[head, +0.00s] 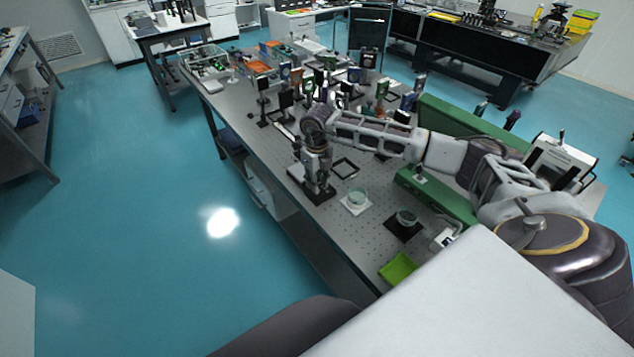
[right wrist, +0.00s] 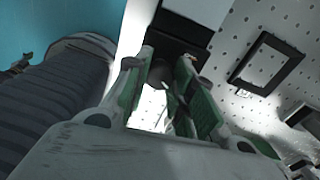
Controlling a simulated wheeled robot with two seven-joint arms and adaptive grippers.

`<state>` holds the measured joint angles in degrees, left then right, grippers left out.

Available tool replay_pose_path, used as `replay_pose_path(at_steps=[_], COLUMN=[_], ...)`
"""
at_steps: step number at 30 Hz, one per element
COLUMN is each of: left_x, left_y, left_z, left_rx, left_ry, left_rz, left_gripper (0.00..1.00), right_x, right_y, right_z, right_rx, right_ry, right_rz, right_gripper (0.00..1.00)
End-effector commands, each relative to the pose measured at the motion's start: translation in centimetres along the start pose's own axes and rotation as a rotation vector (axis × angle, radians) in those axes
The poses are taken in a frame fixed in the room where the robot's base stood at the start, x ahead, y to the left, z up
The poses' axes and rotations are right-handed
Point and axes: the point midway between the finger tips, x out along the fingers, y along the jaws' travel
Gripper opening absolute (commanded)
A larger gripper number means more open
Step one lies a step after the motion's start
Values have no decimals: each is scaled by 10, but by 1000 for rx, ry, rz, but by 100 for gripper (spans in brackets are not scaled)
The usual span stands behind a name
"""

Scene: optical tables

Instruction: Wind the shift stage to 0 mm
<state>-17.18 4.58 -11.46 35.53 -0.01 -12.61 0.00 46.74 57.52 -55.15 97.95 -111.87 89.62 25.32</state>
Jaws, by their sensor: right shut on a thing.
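The shift stage (head: 320,190) stands near the left edge of the long optical table, a dark block on a pale plate. My right gripper (head: 313,166) reaches down over it from above and hides part of it. In the right wrist view the two green-padded fingers (right wrist: 165,90) close around a small dark knob (right wrist: 160,71) at the end of the black stage body (right wrist: 182,32). The knob is mostly hidden between the pads. No scale or reading can be made out. My left gripper does not show.
Right of the stage lie a black square frame (head: 345,167), a round glass dish on a white plate (head: 357,198) and a dark round piece on a black plate (head: 405,220). Several optic posts crowd the table behind. A green tray (head: 398,267) lies at the near edge.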

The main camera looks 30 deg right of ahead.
Motion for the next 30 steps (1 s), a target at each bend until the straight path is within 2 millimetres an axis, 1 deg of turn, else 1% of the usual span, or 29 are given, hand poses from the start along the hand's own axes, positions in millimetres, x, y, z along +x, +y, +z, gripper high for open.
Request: replay_pose_path(at_steps=[8, 9, 14, 21, 25, 30], left_x=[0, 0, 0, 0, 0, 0], left_y=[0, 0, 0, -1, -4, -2], left_z=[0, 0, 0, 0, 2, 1], left_rx=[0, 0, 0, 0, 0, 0], left_ry=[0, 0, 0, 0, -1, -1], left_rz=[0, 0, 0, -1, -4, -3], left_gripper=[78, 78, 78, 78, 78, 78], right_x=[-1, -1, -1, 0, -1, -9], right_y=[0, 0, 0, 0, 0, 0], right_z=[1, 1, 0, 0, 0, 0], right_rx=[1, 1, 1, 1, 1, 1], right_ry=[-2, -2, -1, 0, 0, -1], right_rz=[-1, -1, 0, 0, 0, 0], right_gripper=[1, 27, 48, 48, 48, 48])
